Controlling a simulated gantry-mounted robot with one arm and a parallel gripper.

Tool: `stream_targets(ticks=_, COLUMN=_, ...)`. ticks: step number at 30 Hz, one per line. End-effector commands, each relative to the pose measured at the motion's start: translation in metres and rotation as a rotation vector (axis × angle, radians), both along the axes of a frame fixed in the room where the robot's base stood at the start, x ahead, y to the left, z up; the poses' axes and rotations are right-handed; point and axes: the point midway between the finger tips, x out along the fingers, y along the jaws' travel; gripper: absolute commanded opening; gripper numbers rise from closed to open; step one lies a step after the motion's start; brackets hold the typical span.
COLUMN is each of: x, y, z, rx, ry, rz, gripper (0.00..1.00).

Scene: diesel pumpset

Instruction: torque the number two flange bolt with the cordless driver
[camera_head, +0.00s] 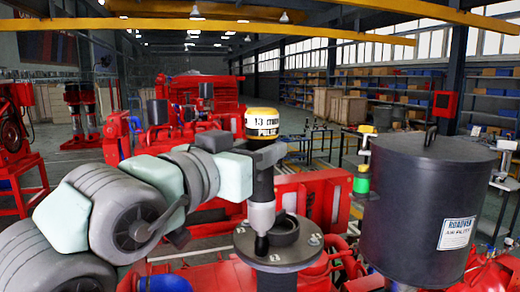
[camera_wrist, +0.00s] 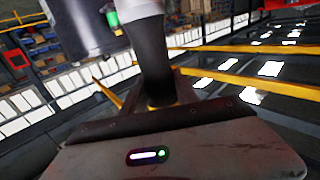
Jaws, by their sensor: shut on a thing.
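The cordless driver (camera_head: 262,196) is upright, with a yellow and black cap marked "13 mm PULSE", a dark body and a silver nose. My gripper (camera_head: 264,150) is shut on its body below the cap. The driver's dark body (camera_wrist: 150,62) also shows in the wrist view, running up from my gripper (camera_wrist: 160,108). The dark round flange (camera_head: 280,262) lies under the driver, with several bolts around its raised central ring. The black socket tip is at the flange's left part, beside the ring. I cannot tell whether it touches a bolt, or which bolt is number two.
A large black air filter canister (camera_head: 424,210) stands close to the right of the flange. Red pump machinery (camera_head: 320,195) surrounds the flange. Shelves with boxes (camera_head: 395,90) stand far behind.

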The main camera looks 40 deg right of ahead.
Motion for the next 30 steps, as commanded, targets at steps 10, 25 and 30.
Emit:
stream_targets(ticks=10, x=0.001, y=0.0, z=0.006, rx=0.003, ry=0.002, rz=0.0, gripper=0.0)
stream_targets(ticks=25, x=0.0, y=0.0, z=0.041, rx=0.0, ry=-0.001, rz=0.001, gripper=0.0)
stream_targets(ticks=30, x=0.0, y=0.0, z=0.051, rx=-0.001, ry=-0.002, rz=0.001, gripper=0.0)
